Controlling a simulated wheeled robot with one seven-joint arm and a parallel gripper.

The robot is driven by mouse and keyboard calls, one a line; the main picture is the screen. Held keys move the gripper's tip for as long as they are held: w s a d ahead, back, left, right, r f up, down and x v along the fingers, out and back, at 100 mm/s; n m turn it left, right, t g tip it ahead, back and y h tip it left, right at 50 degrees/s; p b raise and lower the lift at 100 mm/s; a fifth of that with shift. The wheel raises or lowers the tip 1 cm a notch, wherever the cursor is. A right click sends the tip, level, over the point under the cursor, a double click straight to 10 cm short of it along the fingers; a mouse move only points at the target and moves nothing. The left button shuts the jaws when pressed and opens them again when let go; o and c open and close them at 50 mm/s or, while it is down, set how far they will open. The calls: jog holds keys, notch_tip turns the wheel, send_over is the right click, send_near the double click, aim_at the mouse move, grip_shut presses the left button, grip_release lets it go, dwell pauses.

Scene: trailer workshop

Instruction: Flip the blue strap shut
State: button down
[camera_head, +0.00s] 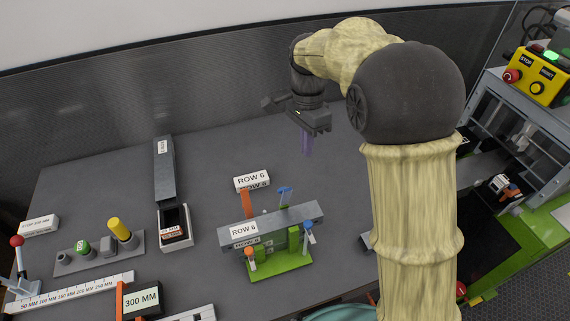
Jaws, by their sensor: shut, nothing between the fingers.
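The fixture (290,265) has a green base with a grey bar (268,225) across it, labelled ROW 6. A blue piece (285,195) stands upright behind the bar toward its right side, and another blue-topped piece (309,228) shows at the bar's front right. I cannot tell for certain which is the strap; the rear piece looks raised and apart from the front one. My gripper (307,146), with purple fingers, points down behind and above the fixture, apart from the blue pieces. Its fingers are shut and empty.
An orange strip (247,203) and an orange-topped piece (249,253) stand at the fixture's left. A ROW 6 block (252,181) lies behind it. The bench behind the fixture is mostly clear.

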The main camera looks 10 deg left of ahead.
aim_at(284, 192)
jog(key=a+r+m+g+h+p, duration=0.1)
jog(key=a+r+m, duration=0.1)
jog(key=a+r, duration=0.2)
jog(key=s+a, duration=0.1)
jog(key=a, duration=0.2)
jog(key=shift+r+p, duration=0.35)
jog(key=shift+a, duration=0.1)
jog(key=p+x, duration=0.1)
jog(key=x, duration=0.2)
jog(key=s+d+p+x, duration=0.1)
jog(key=x, duration=0.3)
jog(key=s+p+x, duration=0.1)
jog(key=p+x, duration=0.1)
jog(key=x, duration=0.2)
jog(key=shift+s+d+r, duration=0.15)
jog(key=shift+d+r, duration=0.05)
jog(key=shift+s+d+f, duration=0.25)
jog(key=shift+s+f, duration=0.05)
jog(key=shift+s, duration=0.1)
